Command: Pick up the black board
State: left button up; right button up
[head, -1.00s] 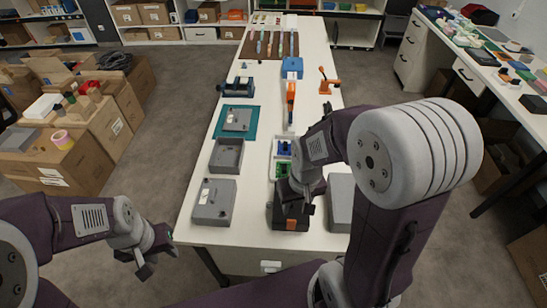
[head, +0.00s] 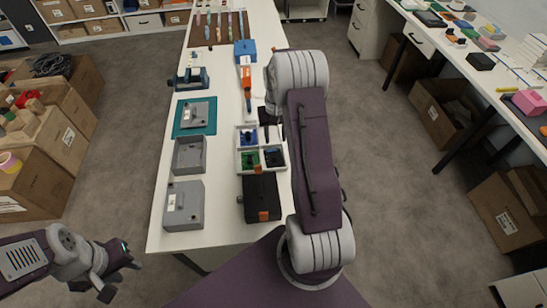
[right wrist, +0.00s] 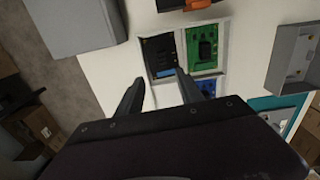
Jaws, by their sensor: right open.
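The black board (head: 273,157) lies in the lower right compartment of a white divided tray (head: 261,172) on the table. In the right wrist view the black board (right wrist: 160,56) lies flat beside a green board (right wrist: 202,46), just beyond my fingertips. My right gripper (right wrist: 158,88) is open and empty, its two fingers apart above the tray side. In the head view my right arm partly covers the area right of the tray. My left gripper (head: 117,275) is off the table at the lower left, its fingers apart and empty.
A blue board (head: 249,138) sits in another tray compartment. A black box with orange parts (head: 261,198) stands just in front of the tray. Grey boxes (head: 184,206) stand to its left. A grey block (right wrist: 85,22) is close to my right gripper.

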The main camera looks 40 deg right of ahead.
aim_at(274, 154)
notch_tip(274, 154, down, 4)
jog(key=shift+a+r, duration=0.1)
jog(key=shift+a, duration=0.05)
jog(key=f, duration=0.3)
jog(key=f+p, duration=0.1)
jog(key=shift+s+a+f, duration=0.2)
jog(key=shift+a+f, duration=0.05)
jog(key=shift+a, duration=0.1)
jog(key=shift+w+f, duration=0.1)
jog(key=shift+f, duration=0.25)
grip_shut()
